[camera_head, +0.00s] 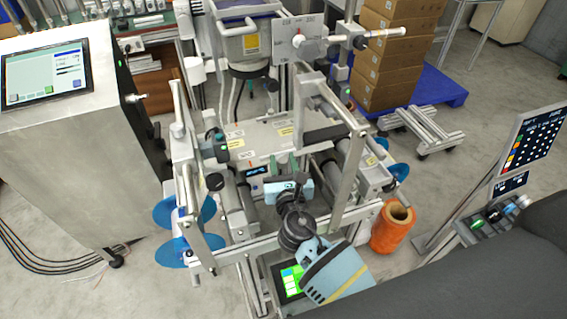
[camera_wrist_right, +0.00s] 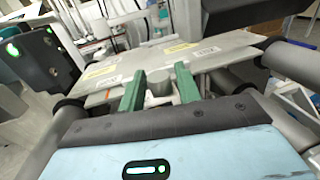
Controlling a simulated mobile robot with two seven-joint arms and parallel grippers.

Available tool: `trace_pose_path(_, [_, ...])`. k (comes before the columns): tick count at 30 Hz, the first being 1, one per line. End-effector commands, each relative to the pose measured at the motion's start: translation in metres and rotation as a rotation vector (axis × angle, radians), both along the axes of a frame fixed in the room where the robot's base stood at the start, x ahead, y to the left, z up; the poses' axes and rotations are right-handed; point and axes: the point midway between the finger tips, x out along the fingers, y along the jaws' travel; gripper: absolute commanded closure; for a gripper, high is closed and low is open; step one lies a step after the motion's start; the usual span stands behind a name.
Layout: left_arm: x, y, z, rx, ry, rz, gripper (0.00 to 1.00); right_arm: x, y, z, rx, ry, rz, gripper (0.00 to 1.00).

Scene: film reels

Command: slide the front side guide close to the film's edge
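My right gripper (camera_head: 284,165) reaches in from the lower right over the front of the machine's flat grey plate (camera_head: 250,137). In the right wrist view its two green fingers (camera_wrist_right: 160,84) stand apart. A short light-grey round knob (camera_wrist_right: 160,92) shows in the gap between them; I cannot tell whether either finger touches it. The knob may belong to the front side guide, but the gripper body hides what is below it. The plate (camera_wrist_right: 205,56) stretches beyond the fingers with yellow and white labels. I cannot make out the film's edge. My left gripper is not in view.
Rollers (camera_head: 350,150) and upright metal frame bars (camera_head: 360,185) flank the plate closely. A dark block with green lights (camera_wrist_right: 45,55) stands left of the fingers. An orange spool (camera_head: 391,228) stands on the floor at right. A screen cabinet (camera_head: 75,150) stands left.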

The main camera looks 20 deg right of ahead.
Motion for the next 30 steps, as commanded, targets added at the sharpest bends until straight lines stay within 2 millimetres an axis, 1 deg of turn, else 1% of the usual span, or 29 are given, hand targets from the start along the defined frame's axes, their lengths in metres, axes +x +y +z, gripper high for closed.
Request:
trace_pose_path(1, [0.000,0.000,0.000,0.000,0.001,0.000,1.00,0.000,0.000,0.000,0.000,0.000,0.000,0.60])
trace_pose_path(2, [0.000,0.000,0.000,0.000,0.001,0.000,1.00,0.000,0.000,0.000,0.000,0.000,0.000,0.56])
trace_pose_path(10, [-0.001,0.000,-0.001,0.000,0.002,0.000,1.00,-0.001,0.000,0.000,0.001,0.001,0.000,0.56])
trace_pose_path(13, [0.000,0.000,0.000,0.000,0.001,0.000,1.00,-0.006,0.001,-0.001,0.001,0.002,0.001,0.56])
trace_pose_path(17, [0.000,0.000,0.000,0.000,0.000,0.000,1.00,-0.023,0.004,-0.001,0.002,0.002,0.001,0.56])
trace_pose_path(24, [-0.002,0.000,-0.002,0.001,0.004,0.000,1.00,-0.060,0.010,-0.002,0.001,0.003,0.001,0.56])
trace_pose_path(27, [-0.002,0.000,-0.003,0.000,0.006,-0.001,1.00,-0.070,0.011,-0.002,0.001,0.002,0.001,0.56])
trace_pose_path(30, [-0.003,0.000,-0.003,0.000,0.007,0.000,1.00,-0.076,0.012,-0.001,0.001,0.002,0.000,0.56])
